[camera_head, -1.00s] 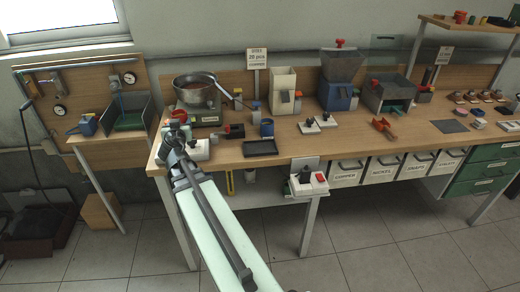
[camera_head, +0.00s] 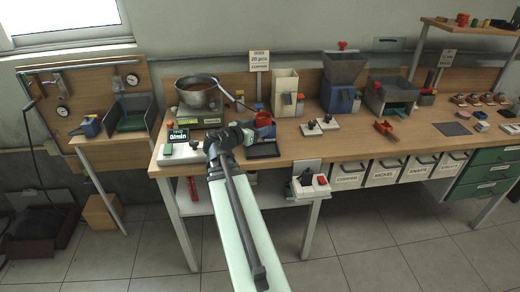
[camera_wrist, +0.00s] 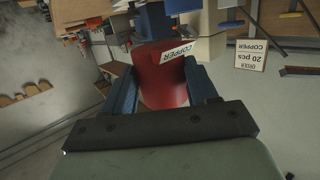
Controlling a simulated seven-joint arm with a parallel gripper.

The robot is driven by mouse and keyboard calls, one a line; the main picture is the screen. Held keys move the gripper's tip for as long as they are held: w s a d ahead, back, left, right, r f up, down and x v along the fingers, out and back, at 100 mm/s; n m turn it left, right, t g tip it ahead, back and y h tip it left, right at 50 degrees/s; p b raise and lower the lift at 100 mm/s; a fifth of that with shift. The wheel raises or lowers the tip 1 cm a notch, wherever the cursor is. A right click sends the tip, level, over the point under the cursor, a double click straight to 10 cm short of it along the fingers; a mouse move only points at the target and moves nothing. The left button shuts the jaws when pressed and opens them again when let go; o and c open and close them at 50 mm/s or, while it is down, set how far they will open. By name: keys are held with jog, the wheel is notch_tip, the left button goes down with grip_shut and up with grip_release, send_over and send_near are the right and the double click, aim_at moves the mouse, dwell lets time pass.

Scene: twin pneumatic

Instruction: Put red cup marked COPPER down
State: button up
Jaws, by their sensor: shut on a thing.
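The red cup (camera_head: 263,117) is held by my gripper (camera_head: 259,129) near the black tray (camera_head: 262,150) on the bench. In the wrist view the red cup (camera_wrist: 162,82) with its white COPPER label sits between the two blue fingers of my gripper (camera_wrist: 161,80), which are shut on it. In the head view my gripper hides part of the cup's lower side. I cannot tell whether the cup's base touches anything.
A metal bowl (camera_head: 199,96) on a feeder stands to the left and a cream hopper (camera_head: 285,90) behind right. The order sign (camera_head: 259,62) reads 20 pcs COPPER.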

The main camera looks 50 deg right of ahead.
aim_at(258, 154)
jog(key=shift+f, duration=4.4)
jog(key=shift+f, duration=0.15)
jog(key=o, duration=1.1)
jog(key=shift+r, duration=0.2)
jog(key=shift+v, duration=2.75)
